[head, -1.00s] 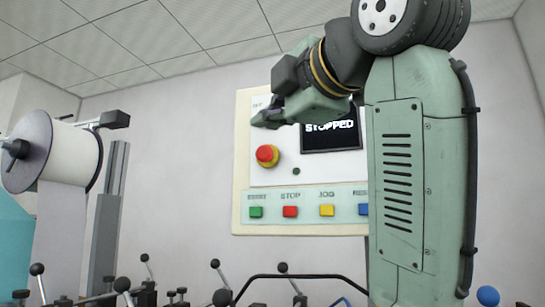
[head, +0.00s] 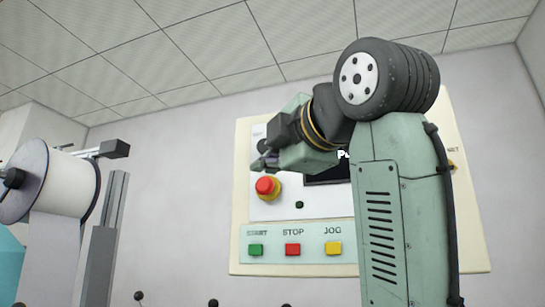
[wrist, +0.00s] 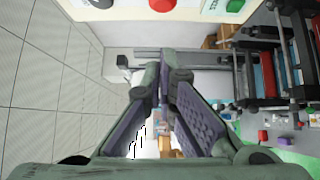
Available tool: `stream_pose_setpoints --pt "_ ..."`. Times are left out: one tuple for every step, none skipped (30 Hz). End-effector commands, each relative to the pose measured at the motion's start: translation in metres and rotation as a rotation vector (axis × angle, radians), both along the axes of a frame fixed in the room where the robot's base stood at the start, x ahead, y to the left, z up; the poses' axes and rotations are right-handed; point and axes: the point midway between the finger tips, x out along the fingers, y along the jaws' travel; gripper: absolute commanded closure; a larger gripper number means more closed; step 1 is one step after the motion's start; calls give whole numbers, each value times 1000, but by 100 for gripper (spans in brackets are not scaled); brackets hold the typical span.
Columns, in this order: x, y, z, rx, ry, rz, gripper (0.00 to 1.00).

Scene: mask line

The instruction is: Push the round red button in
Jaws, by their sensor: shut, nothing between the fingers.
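The round red button (head: 265,186) sits on a yellow collar at the left of the pale control panel (head: 243,225). In the wrist view the red button (wrist: 162,5) is cut off by the top edge. My gripper (head: 262,160) is just above the button in the head view, seen from the side and small. In the wrist view my gripper (wrist: 164,75) has its fingertips together with nothing between them. The fingertips show clear of the button there. How far they are from the panel face is hard to tell.
My arm hides much of the dark screen (head: 325,174). A white roll (head: 70,185) stands at the left. Bare wall lies between them.

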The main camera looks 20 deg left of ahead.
Motion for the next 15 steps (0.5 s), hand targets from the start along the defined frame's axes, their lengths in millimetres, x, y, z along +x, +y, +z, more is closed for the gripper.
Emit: stream_pose_setpoints --pt "9 8 3 -1 4 1 100" --pt "14 13 3 -1 4 2 100" --pt "20 19 3 -1 3 3 100" --pt "25 24 3 -2 4 2 100" --pt "30 28 3 -2 4 1 100" --pt "36 35 3 -1 3 3 100" --pt "40 39 4 -2 4 2 100" --pt "45 43 4 -1 4 2 100" --pt "51 48 3 -1 3 1 100" --pt "55 50 4 -1 4 1 100" --pt "61 48 4 0 4 0 100" --pt "67 48 4 -1 4 0 100" --pt "71 48 4 1 4 0 100" --pt "75 47 4 0 3 0 100" --pt "79 47 4 -1 2 0 100"
